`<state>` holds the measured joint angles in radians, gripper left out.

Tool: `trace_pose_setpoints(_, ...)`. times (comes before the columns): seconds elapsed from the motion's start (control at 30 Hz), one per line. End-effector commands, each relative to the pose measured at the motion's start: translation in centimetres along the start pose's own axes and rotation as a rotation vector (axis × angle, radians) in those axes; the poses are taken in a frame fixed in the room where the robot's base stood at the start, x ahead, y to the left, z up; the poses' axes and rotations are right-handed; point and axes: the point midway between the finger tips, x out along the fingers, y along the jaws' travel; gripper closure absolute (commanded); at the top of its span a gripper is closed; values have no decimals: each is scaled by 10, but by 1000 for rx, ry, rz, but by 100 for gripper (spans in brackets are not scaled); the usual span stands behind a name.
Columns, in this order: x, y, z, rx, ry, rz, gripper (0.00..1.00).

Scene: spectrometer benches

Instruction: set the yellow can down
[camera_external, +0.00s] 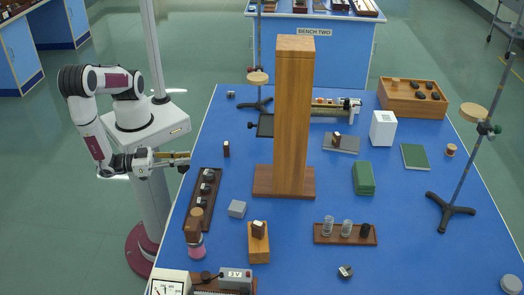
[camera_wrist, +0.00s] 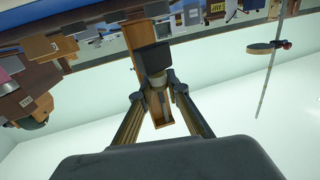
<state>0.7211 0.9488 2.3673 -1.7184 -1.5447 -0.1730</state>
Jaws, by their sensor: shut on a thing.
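My gripper (camera_external: 187,159) is at the left edge of the blue bench, above its top, pointing right. In the wrist view my gripper (camera_wrist: 158,88) has its fingertips on either side of a small cylinder, which I take as the yellow can (camera_wrist: 157,81). It looks pale tan there, and a dark square shape shows directly behind it. In the external view the can is too small to make out clearly at the fingertips. No other yellow can stands out on the bench.
A tall wooden tower (camera_external: 294,115) on a wide base stands mid-bench, right of my gripper. A dark rack (camera_external: 207,182) with several small items lies below and right of it. A small dark block (camera_external: 226,149) stands nearby. Bare blue surface (camera_external: 400,205) lies right of the tower.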

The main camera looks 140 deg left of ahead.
Motion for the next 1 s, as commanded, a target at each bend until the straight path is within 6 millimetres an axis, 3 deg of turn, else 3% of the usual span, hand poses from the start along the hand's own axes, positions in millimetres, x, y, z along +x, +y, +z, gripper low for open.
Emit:
trace_pose_setpoints(0.6,-40,-93,16,0,0,-436,100)
trace_pose_setpoints(0.8,-53,-113,22,0,1,-537,100)
trace_pose_setpoints(1.0,-58,-122,25,0,0,-574,100)
